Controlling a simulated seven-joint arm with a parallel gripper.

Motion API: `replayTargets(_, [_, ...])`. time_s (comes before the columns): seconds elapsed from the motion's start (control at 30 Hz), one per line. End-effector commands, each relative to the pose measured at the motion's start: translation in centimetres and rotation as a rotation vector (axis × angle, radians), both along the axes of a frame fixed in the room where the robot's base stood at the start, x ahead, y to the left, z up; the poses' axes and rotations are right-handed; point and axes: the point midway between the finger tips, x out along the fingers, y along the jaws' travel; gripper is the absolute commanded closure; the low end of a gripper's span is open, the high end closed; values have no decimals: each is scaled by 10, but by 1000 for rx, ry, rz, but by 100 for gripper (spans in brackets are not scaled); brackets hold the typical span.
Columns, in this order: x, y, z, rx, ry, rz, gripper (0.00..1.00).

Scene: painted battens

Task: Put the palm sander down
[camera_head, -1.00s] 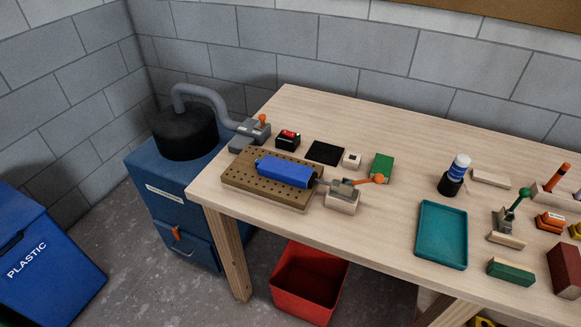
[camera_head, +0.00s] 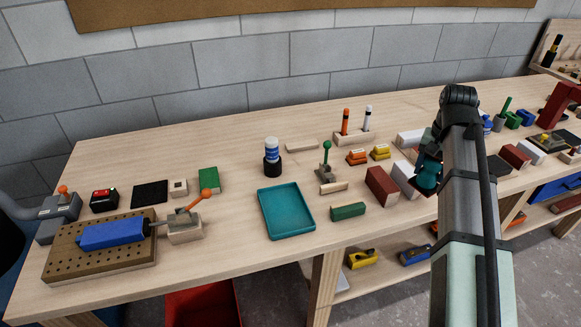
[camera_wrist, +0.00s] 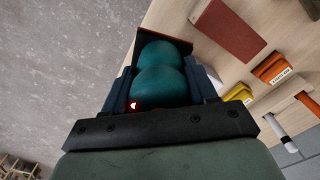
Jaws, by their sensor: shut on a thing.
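The palm sander (camera_head: 428,177) has a rounded teal body. My gripper (camera_head: 430,165) is shut on it near the front of the bench, right of the white and dark red blocks. In the wrist view the sander (camera_wrist: 162,72) sits between the two dark fingers of my gripper (camera_wrist: 162,88), with a small red light near one finger. A dark flat base shows beyond its teal body. I cannot tell the gap between the sander and the bench (camera_head: 235,245). My forearm hides part of the bench behind it.
A black square mat (camera_head: 150,194) lies bare at the left, between a red-and-black box (camera_head: 104,199) and a small pale block (camera_head: 178,187). A drilled board (camera_head: 62,262) carries a blue batten (camera_head: 112,234). An empty teal tray (camera_head: 287,212) lies mid-bench. Clear wood surrounds the tray's left side.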

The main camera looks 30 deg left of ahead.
Motion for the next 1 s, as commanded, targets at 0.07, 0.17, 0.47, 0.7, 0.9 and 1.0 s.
replayTargets(0.07, [-1, 26, 4, 0, 0, 35, 76])
replayTargets(0.17, [-6, 56, 7, 0, 0, 78, 76])
replayTargets(0.47, [-25, 147, 11, 0, 1, 210, 76])
replayTargets(0.7, [-47, 219, 12, 0, 0, 319, 76])
replayTargets(0.9, [-71, 279, 12, 0, 1, 412, 76])
replayTargets(1.0, [-84, 309, 12, -1, 1, 459, 76])
